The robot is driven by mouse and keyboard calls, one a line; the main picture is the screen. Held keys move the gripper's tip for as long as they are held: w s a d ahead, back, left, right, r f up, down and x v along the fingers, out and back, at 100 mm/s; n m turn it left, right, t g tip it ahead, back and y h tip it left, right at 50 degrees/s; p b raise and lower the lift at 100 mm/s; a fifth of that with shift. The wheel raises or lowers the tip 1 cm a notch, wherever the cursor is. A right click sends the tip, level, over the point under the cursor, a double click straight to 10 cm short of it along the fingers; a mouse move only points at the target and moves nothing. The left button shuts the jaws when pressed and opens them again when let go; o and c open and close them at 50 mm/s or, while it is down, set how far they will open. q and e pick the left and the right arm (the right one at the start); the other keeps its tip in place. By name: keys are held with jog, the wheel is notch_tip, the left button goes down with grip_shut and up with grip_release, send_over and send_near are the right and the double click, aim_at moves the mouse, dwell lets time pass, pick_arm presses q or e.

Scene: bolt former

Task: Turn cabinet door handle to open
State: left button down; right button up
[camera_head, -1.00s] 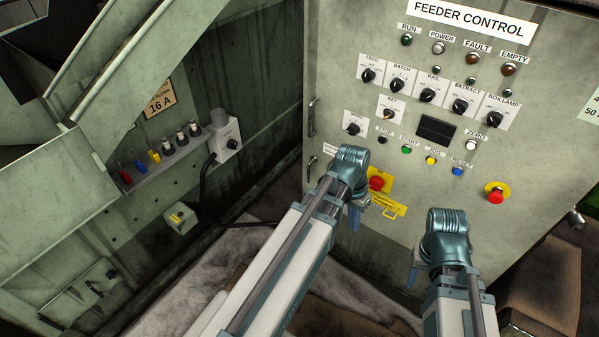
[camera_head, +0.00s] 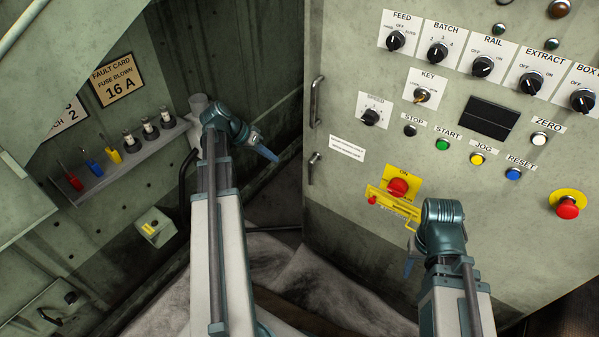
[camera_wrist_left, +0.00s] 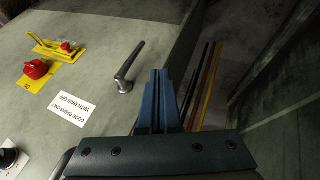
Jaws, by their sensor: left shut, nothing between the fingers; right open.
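The cabinet door (camera_head: 340,200) is the grey-green front panel and looks closed. A small dark lever handle (camera_head: 314,167) sits low near its left edge, below an upright pull bar (camera_head: 317,101). The lever handle also shows in the left wrist view (camera_wrist_left: 130,68), slanting up and right from its pivot. My left gripper (camera_head: 268,154) is shut and empty, left of the door edge and apart from the lever. In the left wrist view its fingers (camera_wrist_left: 159,75) lie just right of the lever. My right gripper (camera_head: 408,266) is open, low before the door; its fingers are partly hidden.
A red main switch (camera_head: 398,187) on a yellow plate marked ON has a yellow hasp (camera_head: 392,206) below it. Knobs and buttons cover the upper panel. A fuse shelf (camera_head: 120,165) lines the left wall. A dark gap lies left of the door.

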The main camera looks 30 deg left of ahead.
pick_arm(q)
jog(key=shift+a, duration=0.15)
jog(key=shift+f, duration=0.1)
jog(key=w+d+f+b, duration=0.4)
jog(key=d+f+b, duration=0.3)
jog(key=d+b, duration=0.1)
jog(key=shift+w+d+f, duration=0.15)
jog(key=shift+w+f, duration=0.25)
dwell(0.5)
